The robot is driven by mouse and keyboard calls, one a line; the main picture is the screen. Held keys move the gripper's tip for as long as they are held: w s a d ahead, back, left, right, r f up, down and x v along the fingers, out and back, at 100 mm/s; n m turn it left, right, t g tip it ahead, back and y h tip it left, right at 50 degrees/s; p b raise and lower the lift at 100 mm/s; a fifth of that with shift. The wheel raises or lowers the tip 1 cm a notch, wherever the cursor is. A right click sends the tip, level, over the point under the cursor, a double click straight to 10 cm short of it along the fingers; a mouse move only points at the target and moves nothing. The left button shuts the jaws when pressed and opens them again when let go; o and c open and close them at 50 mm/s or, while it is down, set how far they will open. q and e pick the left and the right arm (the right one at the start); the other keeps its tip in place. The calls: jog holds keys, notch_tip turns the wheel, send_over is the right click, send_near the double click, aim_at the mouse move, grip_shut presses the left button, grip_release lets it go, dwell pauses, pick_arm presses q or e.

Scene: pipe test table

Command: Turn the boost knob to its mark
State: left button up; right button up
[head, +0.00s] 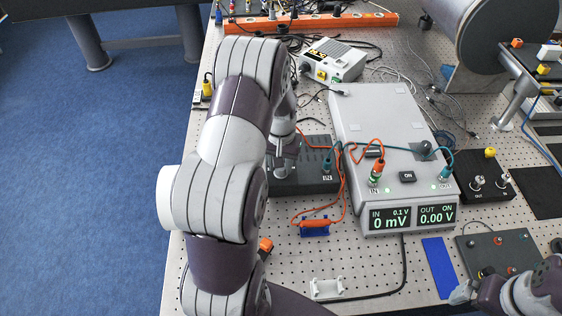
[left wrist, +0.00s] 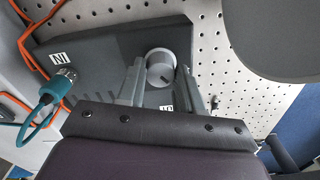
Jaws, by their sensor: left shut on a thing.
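A dark box (head: 315,181) stands left of the large grey meter unit, with a teal plug in its socket. In the left wrist view the box (left wrist: 100,50) carries a round grey knob (left wrist: 160,68) with a short dark line on its face and a small white label beside it. I cannot read the word boost there. My left gripper (head: 283,165) reaches down over the box. In the left wrist view its two fingers (left wrist: 163,80) are shut on the knob, one on each side. The head view mostly hides the knob. My right gripper (head: 463,292) is at the lower right, its jaws unclear.
The large grey meter unit (head: 376,110) stands right of the box, its displays reading 0 mV and 0.00 V. Orange and teal cables (head: 343,170) run beside the box. Another dark box (head: 484,186) with knobs stands further right. A blue strip (head: 440,267) lies in front.

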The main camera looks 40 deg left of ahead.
pick_arm(q)
jog(key=shift+w+a+r+n, duration=0.1)
jog(key=shift+n, duration=2)
jog(key=o, duration=1)
jog(key=shift+o, duration=0.2)
jog(key=shift+r, duration=0.3)
notch_tip(320, 180, up, 12)
jog(key=b, duration=0.1)
